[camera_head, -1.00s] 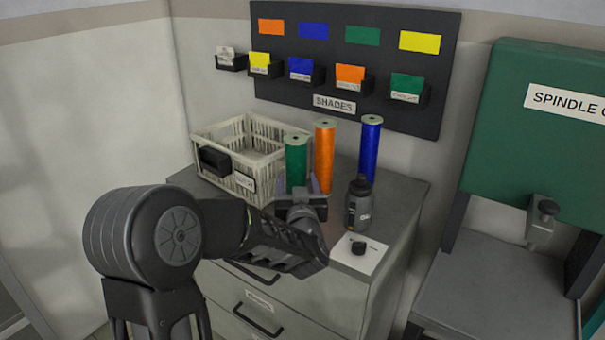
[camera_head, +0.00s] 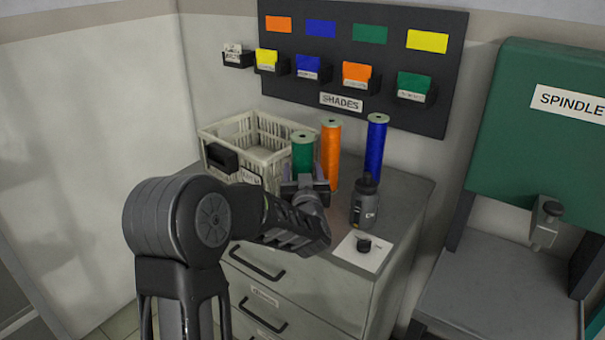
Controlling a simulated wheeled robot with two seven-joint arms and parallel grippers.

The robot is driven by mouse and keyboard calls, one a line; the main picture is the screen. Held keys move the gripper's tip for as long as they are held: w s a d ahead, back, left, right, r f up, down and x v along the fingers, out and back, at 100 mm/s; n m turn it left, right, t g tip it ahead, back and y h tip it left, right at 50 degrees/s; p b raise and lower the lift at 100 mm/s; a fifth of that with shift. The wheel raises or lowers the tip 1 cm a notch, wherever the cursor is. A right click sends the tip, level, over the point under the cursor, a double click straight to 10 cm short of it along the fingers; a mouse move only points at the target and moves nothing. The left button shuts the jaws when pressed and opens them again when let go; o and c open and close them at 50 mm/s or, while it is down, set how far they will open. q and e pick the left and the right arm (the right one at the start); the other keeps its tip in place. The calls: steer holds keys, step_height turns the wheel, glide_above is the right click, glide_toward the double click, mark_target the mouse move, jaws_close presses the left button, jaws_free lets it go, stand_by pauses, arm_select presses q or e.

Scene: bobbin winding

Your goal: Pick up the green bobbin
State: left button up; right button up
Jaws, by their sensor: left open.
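The green bobbin (camera_head: 303,150) stands upright on the grey cabinet top (camera_head: 398,205), between the basket and the orange bobbin (camera_head: 331,150). My left gripper (camera_head: 305,180) is open at the green bobbin, with its fingers pointing away from me toward it. The gripper body hides the bobbin's lower part. One finger shows on each side of the bobbin; I cannot tell whether they touch it. A blue bobbin (camera_head: 375,145) stands farther right. My right gripper is not in view.
A cream basket (camera_head: 277,172) stands left of the bobbins. A dark bottle (camera_head: 364,204) and a white card (camera_head: 378,256) with a black knob (camera_head: 364,245) are to the right. A shades board (camera_head: 445,65) hangs behind. The green spindle unit (camera_head: 540,150) stands at right.

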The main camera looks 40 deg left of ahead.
arm_select(q)
steer(key=x, duration=0.3)
steer(key=shift+w, duration=0.1)
steer(key=shift+c, duration=0.6)
jaws_close()
stand_by(0.4)
